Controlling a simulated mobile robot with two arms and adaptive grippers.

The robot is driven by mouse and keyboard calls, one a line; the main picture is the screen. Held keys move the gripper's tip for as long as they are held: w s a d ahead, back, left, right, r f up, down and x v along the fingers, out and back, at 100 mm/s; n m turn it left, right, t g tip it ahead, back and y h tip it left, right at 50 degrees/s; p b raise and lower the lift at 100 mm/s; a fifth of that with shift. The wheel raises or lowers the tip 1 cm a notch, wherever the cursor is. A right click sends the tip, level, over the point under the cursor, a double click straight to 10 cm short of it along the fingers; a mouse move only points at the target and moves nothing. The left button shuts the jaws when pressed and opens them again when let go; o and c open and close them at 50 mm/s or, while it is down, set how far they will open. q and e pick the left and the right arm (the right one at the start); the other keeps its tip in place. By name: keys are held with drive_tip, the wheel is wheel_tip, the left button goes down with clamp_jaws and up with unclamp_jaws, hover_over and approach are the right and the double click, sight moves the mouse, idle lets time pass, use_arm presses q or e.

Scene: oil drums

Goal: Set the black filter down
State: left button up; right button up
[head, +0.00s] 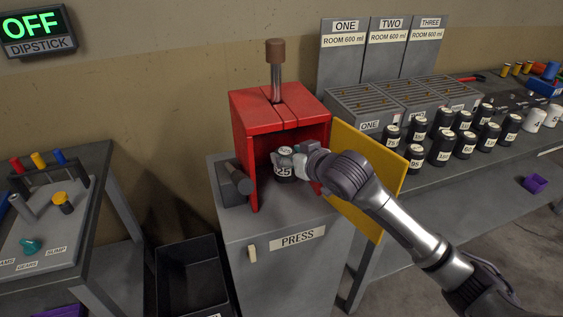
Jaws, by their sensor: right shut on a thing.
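A black filter (285,178) with a white label is inside the red press (262,117), near its floor. The end of the label reads "25". My right gripper (290,158) reaches in from the right through the press's open front and is shut on the filter. Its fingers are small in the view and partly cover the filter. I cannot tell whether the filter's base touches the press floor. My left gripper is not in view.
A yellow door (370,160) stands open at the press's right, close to my right arm. Several black filters (443,148) stand on the bench at right. A dark open bin (190,280) is left of the press cabinet (285,275). A sign reads "OFF DIPSTICK".

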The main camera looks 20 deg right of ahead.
drive_tip(key=w+f, duration=0.2)
drive_tip(key=f, duration=0.1)
drive_tip(key=w+f+p, duration=0.1)
drive_tip(key=w+f, duration=0.2)
drive_tip(key=shift+w+a+f, duration=0.15)
drive_tip(key=shift+f, duration=0.05)
drive_tip(key=shift+w+f, duration=0.15)
drive_tip(key=shift+f, duration=0.15)
drive_tip(key=shift+f, duration=0.1)
drive_tip(key=o, duration=1.4)
drive_tip(key=shift+c, duration=0.2)
drive_tip(key=v, duration=1.2)
